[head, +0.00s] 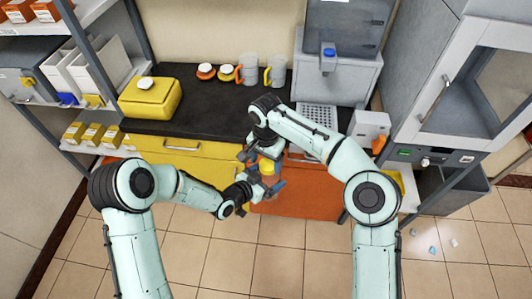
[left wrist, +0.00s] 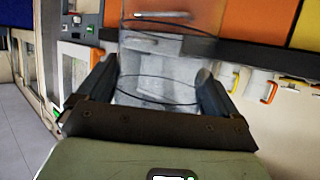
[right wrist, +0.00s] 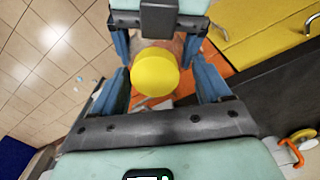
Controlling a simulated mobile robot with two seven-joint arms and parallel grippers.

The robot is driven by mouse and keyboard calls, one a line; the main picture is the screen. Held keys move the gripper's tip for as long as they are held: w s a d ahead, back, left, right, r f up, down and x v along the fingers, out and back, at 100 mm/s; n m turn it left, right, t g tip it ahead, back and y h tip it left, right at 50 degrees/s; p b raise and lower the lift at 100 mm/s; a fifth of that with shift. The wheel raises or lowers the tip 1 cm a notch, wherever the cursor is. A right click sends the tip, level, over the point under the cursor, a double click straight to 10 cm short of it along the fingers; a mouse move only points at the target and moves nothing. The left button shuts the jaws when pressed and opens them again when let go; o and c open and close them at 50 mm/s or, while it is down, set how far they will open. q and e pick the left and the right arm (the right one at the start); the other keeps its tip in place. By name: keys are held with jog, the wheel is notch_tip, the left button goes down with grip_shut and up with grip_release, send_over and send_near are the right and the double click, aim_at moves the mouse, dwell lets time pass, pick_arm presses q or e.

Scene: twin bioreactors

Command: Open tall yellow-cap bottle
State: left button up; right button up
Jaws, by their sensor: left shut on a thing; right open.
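The bottle's yellow cap (head: 266,166) shows in the head view between my two grippers, above the front of the counter. Its clear body (left wrist: 160,80) stands between the fingers of my left gripper (left wrist: 157,92) in the left wrist view. My left gripper (head: 262,190) is shut on the body and holds the bottle up in the air. My right gripper (head: 262,157) is open at the cap. In the right wrist view the round yellow cap (right wrist: 155,74) sits between the spread blue fingers, with gaps on both sides. Much of the body is hidden.
A dark counter (head: 205,98) lies behind, with a yellow box (head: 150,98), mugs (head: 249,69) and two small capped items (head: 227,73). A grey machine (head: 338,75) stands at the back. Yellow and orange cabinets (head: 310,190) are below.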

jog(key=shift+f, duration=0.25)
jog(key=c, duration=1.1)
jog(key=shift+o, duration=0.2)
jog(key=n, duration=0.3)
jog(key=shift+a+r, duration=0.1)
jog(key=shift+a, duration=0.05)
jog(key=o, duration=1.2)
jog(key=shift+c, duration=0.2)
